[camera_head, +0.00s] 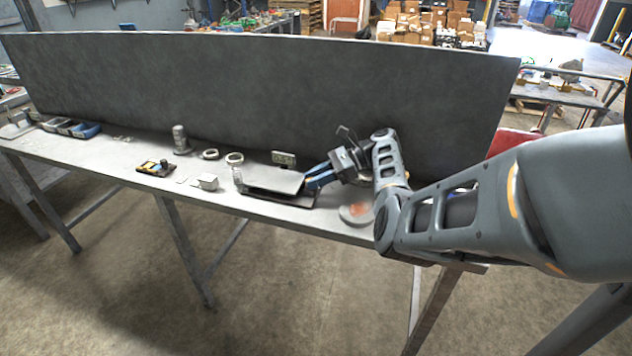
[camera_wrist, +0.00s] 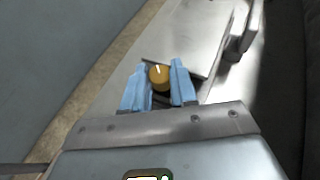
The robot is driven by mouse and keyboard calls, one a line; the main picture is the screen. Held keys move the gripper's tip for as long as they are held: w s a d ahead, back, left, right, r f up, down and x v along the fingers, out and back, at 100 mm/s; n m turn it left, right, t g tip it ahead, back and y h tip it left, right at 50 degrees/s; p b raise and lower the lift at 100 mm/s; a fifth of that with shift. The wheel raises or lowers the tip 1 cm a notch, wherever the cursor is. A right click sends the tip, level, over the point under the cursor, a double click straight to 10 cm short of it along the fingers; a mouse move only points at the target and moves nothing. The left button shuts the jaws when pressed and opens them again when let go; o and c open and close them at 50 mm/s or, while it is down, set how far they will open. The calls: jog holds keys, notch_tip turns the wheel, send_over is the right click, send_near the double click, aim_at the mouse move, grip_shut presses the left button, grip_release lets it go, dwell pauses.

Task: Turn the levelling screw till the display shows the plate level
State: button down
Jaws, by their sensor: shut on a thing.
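The levelling screw shows in the wrist view as a brass-coloured knob (camera_wrist: 158,77) with a white mark on its top, pointing roughly away from my gripper. My gripper (camera_head: 312,180) is at the right end of the plate's base; its blue fingers (camera_wrist: 157,76) are shut on the knob, one on each side. The flat grey plate (camera_head: 274,180) sits over a dark base (camera_head: 298,201) on the bench and also shows in the wrist view (camera_wrist: 190,45). The small display (camera_head: 283,158) stands behind the plate; its reading is too small to make out. The knob is hidden in the head view.
A round dish with something orange (camera_head: 346,219) is close under my arm. Left of the plate are a small light box (camera_head: 208,182), rings (camera_head: 234,158), a grey stepped cylinder (camera_head: 180,141) and a small tray (camera_head: 143,168). A tall dark panel (camera_head: 250,85) stands along the bench's back.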

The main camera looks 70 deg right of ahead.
jog(key=shift+n+g, duration=0.3)
jog(key=shift+f, duration=0.1)
jog(key=c, duration=1.2)
grip_release()
jog(key=shift+o, duration=0.2)
